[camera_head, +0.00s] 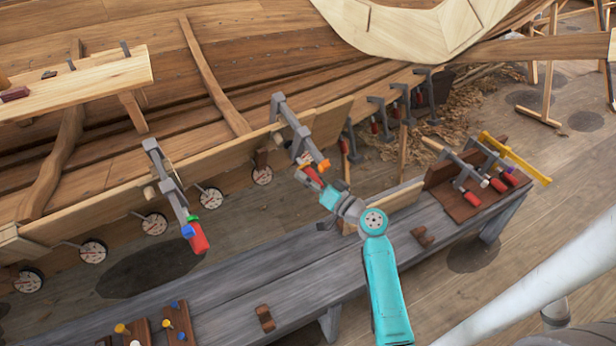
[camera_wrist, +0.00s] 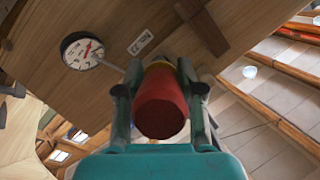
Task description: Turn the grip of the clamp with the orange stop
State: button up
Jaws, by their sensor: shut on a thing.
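The clamp with the orange stop (camera_head: 324,164) sits on the edge of the hull plank, its grey bar (camera_head: 290,117) reaching up over the plank. Its red grip (camera_head: 312,177) points down toward my gripper (camera_head: 324,190). In the wrist view the red grip (camera_wrist: 161,102) fills the space between the two fingers of my gripper (camera_wrist: 160,85), end-on to the camera. My gripper is shut on it. A yellow-orange edge shows just behind the grip; the rest of the clamp is mostly hidden there.
A second clamp (camera_head: 174,192) with green and blue parts and a red grip hangs to the left. Round dials (camera_head: 262,175) hang along the plank; one (camera_wrist: 82,50) is close in the wrist view. A grey bench (camera_head: 250,290) stands below, with spare clamps (camera_head: 467,180) at its right end.

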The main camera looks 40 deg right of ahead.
jog(key=shift+m+y, duration=0.5)
jog(key=shift+m, duration=0.1)
dwell(0.3)
jog(key=o, duration=1.2)
jog(key=shift+c, duration=0.2)
jog(key=s+d+f, duration=0.1)
jog(key=s, duration=1.1)
jog(key=shift+d+f, duration=0.15)
jog(key=shift+d, duration=0.05)
jog(key=shift+w, duration=0.1)
